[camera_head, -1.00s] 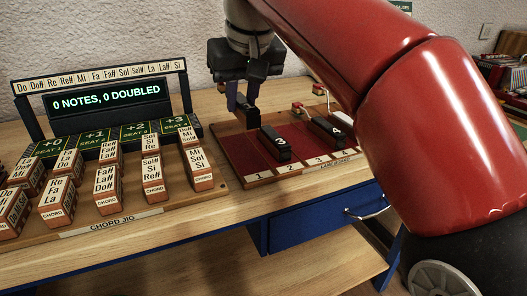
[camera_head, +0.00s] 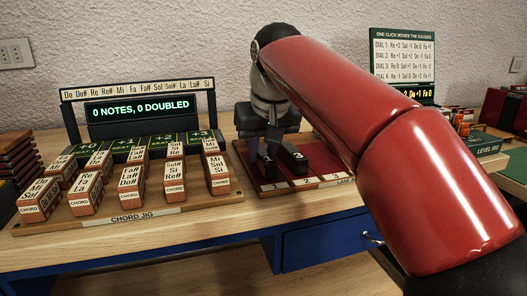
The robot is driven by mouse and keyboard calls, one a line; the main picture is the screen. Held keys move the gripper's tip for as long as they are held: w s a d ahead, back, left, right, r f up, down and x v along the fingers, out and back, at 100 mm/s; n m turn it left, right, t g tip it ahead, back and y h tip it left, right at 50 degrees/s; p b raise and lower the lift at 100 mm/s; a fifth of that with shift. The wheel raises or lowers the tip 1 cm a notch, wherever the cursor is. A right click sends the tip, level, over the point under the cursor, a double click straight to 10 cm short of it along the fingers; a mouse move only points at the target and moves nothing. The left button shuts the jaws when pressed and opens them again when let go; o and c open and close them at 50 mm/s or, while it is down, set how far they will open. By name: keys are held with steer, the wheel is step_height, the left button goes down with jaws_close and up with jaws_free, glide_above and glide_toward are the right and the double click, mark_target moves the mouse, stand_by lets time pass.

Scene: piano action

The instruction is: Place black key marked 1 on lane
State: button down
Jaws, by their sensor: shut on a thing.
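My gripper (camera_head: 263,156) is over the left part of the dark red lane board (camera_head: 320,186), in lane 1. It is shut on a dark key (camera_head: 267,171), which is partly hidden between the fingers; its number cannot be read. The key's lower end is close to the board, but I cannot tell whether it touches. White number labels 1, 2 and 3 line the board's front edge. My red arm hides the board's right part.
The chord jig (camera_head: 135,217) with several chord blocks stands to the left, below a display (camera_head: 138,107) reading 0 notes, 0 doubled. A dial chart (camera_head: 402,58) and the level rig (camera_head: 485,145) are at the right. A blue drawer (camera_head: 325,243) is under the bench.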

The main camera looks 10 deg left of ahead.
steer(key=shift+f, duration=0.2)
steer(key=c, duration=1.2)
jaws_free()
steer(key=shift+c, duration=0.2)
steer(key=shift+r, duration=0.1)
steer(key=shift+s+r, duration=0.1)
steer(key=shift+r, duration=0.4)
steer(key=p+v, duration=0.3)
steer(key=v, duration=0.8)
steer(key=shift+d+p, duration=0.15)
steer(key=shift+p, duration=0.25)
steer(key=shift+s, duration=0.1)
